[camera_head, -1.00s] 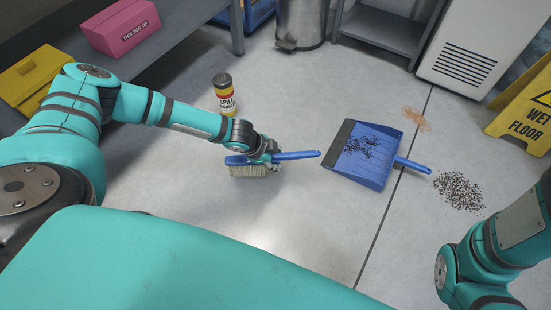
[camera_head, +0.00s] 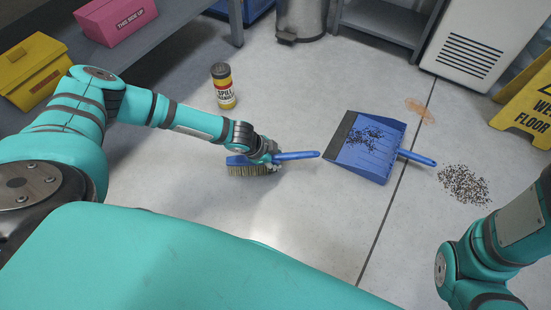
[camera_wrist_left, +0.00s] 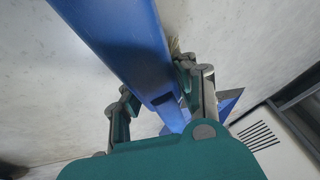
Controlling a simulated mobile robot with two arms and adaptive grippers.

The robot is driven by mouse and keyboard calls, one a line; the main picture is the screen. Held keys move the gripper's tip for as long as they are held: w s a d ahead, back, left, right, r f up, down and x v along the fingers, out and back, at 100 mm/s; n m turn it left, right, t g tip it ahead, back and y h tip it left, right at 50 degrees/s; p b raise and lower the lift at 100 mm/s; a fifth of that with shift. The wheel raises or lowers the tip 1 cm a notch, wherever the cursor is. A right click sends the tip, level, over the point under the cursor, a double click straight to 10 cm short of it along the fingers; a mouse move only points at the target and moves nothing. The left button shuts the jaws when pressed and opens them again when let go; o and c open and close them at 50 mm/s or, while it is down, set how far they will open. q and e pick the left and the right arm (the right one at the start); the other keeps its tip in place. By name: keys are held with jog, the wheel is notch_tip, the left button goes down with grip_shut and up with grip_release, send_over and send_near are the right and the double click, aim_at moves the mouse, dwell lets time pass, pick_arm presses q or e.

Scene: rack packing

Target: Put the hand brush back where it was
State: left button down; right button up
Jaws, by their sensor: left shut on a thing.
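The blue hand brush (camera_head: 297,155) with pale bristles is in my left gripper (camera_head: 270,160), left of the dustpan. The gripper is shut on it around the middle, where handle and head meet. The bristles point down; I cannot tell whether they touch the floor. In the left wrist view the brush's blue body (camera_wrist_left: 125,45) runs between the two fingers (camera_wrist_left: 160,100). My right arm shows at the lower right, but its gripper is out of view.
A blue dustpan (camera_head: 372,165) holding dark debris lies right of the brush. A speckled debris pile (camera_head: 463,185) and an orange stain (camera_head: 420,110) are on the floor. A spill absorber can (camera_head: 223,87) stands behind my left arm. A yellow wet floor sign (camera_head: 525,110) stands right.

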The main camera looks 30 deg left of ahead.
pick_arm(q)
jog(key=shift+f+b, duration=0.4)
jog(key=shift+f, duration=0.25)
jog(key=c, duration=0.9)
grip_release()
jog(key=shift+r, duration=0.15)
jog(key=v, duration=1.2)
jog(key=shift+s, duration=0.1)
